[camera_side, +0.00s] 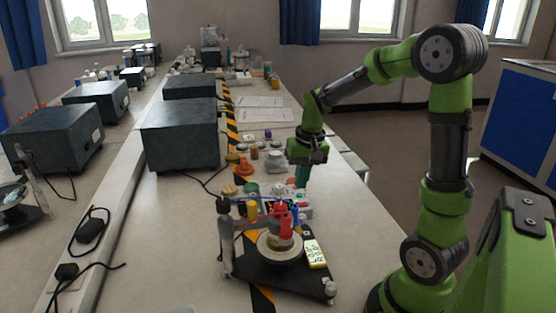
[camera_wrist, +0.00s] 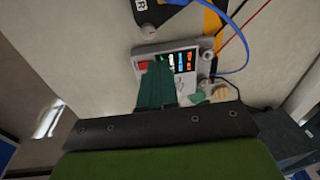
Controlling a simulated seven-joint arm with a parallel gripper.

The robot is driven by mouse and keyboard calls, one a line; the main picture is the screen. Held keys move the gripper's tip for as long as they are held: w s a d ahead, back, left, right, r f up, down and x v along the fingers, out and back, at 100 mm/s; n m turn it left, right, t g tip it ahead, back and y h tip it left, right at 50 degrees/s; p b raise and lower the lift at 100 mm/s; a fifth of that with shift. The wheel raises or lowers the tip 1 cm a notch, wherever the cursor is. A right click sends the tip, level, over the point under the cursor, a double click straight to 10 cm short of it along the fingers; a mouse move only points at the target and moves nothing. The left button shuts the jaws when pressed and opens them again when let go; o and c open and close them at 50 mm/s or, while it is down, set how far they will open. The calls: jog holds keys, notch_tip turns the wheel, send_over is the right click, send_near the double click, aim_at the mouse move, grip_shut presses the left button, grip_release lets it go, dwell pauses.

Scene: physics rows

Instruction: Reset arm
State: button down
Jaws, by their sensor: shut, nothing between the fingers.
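My gripper (camera_side: 302,176) shows in the side view at the end of the green arm, pointing down over the bench. It is shut and empty. It is above the bench, beyond the black-based apparatus with a round pan. In the wrist view my gripper's teal fingers (camera_wrist: 157,72) are together, in front of a white device (camera_wrist: 190,52) with a red patch and coloured strips. The fingers hide part of that device. I cannot tell how high above it they are.
The black-based apparatus (camera_side: 285,275) stands at the front of the bench with a red object (camera_side: 285,226) at its pan. Grey boxes (camera_side: 180,135) stand at left. Small bottles and jars (camera_side: 265,150) stand behind my gripper. Red and blue wires (camera_wrist: 238,60) cross the wrist view. Bare bench (camera_side: 170,240) lies front left.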

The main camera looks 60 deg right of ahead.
jog(key=s+a+r+n+t, duration=0.1)
jog(key=s+a+r+t, duration=0.1)
jog(key=a, duration=0.3)
jog(key=s+a+r+n+t+y, duration=0.1)
jog(key=s+a+r+n+t, duration=0.1)
jog(key=s+a+r, duration=0.2)
jog(key=s+a+r+n+t, duration=0.1)
jog(key=s+a+r, duration=0.2)
jog(key=a, duration=0.4)
jog(key=shift+s+a+r+t+y, duration=0.15)
jog(key=shift+a+r+t+y, duration=0.1)
jog(key=shift+r+t+y, duration=0.2)
jog(key=c, duration=1.8)
grip_release()
